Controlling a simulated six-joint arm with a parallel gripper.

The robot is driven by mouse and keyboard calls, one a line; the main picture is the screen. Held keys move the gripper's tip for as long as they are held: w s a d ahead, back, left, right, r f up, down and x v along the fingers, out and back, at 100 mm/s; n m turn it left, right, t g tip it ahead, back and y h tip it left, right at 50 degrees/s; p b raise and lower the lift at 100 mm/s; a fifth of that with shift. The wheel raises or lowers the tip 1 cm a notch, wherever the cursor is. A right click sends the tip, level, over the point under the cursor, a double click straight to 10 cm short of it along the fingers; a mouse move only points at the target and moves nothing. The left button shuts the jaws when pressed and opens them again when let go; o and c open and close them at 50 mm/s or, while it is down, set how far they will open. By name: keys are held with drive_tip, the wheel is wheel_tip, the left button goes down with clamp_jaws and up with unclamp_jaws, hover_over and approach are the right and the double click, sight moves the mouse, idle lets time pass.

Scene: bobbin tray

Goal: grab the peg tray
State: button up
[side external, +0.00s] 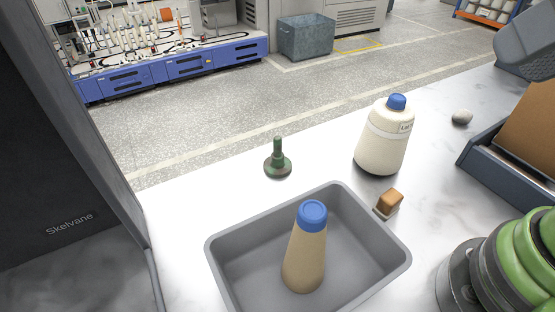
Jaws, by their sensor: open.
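A grey rectangular tray (232,262) with raised walls and rounded corners sits on the white marbled table, low in the middle of the side external view. Its near edge is cut off by the frame. It is the most tray-like thing here, but I see no pegs on its floor. A tan tapered cone with a blue top (304,262) stands inside it and hides part of the floor. I cannot make out my gripper's fingers in this view, and nothing is seen touching the tray.
A green knobbed piece on a round base (278,163) stands behind the tray. A dark open box (482,160) is farther right.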

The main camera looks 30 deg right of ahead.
drive_tip(key=shift+w, duration=0.1)
drive_tip(key=m+g+h, duration=0.3)
drive_tip(key=m, duration=3.3)
hover_over(279, 139)
drive_tip(key=s, duration=0.3)
wheel_tip(279, 139, down, 16)
drive_tip(key=shift+n, duration=0.8)
drive_tip(key=x, duration=0.3)
drive_tip(key=a+x, duration=0.1)
drive_tip(key=x, duration=0.1)
drive_tip(key=shift+f, duration=0.2)
drive_tip(key=shift+x, duration=2.75)
drive_tip(key=shift+s, duration=0.15)
drive_tip(key=shift+c, duration=0.4)
